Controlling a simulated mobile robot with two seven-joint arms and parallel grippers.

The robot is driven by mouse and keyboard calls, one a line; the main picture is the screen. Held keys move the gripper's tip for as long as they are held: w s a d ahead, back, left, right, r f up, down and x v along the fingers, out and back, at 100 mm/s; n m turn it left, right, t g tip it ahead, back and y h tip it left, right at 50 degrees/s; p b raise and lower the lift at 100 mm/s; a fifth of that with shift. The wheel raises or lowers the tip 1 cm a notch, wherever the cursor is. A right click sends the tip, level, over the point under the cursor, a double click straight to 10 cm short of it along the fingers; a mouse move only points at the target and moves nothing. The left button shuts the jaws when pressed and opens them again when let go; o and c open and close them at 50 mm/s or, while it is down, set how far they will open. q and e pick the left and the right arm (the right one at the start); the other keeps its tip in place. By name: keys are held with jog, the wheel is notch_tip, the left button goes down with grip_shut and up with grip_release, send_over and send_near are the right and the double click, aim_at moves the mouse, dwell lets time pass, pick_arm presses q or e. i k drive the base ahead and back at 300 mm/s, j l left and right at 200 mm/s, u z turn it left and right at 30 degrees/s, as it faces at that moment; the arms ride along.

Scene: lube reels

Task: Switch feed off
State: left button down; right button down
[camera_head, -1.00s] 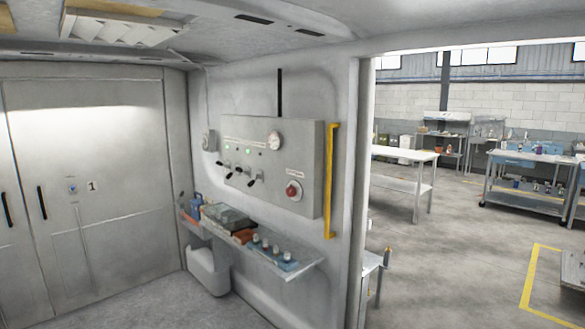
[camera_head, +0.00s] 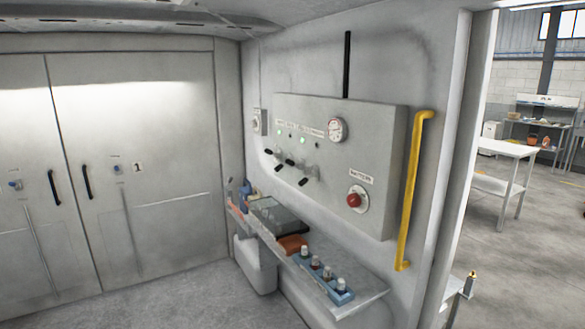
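A grey control panel (camera_head: 365,145) is on the wall right of centre. It carries a round gauge (camera_head: 337,130), a red button (camera_head: 354,200) under a small label, and several black-handled levers (camera_head: 304,181) at its lower left. Green lights (camera_head: 303,140) glow along its upper left. Neither of my grippers is in view.
A narrow shelf (camera_head: 352,298) juts out below the panel, with a blue tray of bottles (camera_head: 324,275), an orange cloth-like item (camera_head: 292,244) and a dark case (camera_head: 272,220). A yellow handrail (camera_head: 411,190) borders the doorway. Floor (camera_head: 190,300) ahead is clear.

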aim_at(290, 162)
jog(key=i, duration=0.25)
jog(key=i+j, duration=0.25)
jog(key=i, duration=0.2)
jog(key=i+j+u, duration=0.1)
jog(key=i+j, duration=0.15)
jog(key=i, duration=0.25)
jog(key=i+j, duration=0.25)
jog(key=i, duration=0.2)
jog(key=i+j, duration=0.2)
jog(key=i, duration=0.3)
jog(key=i+j+u, duration=0.1)
jog(key=i+j, duration=0.15)
jog(key=i, duration=0.2)
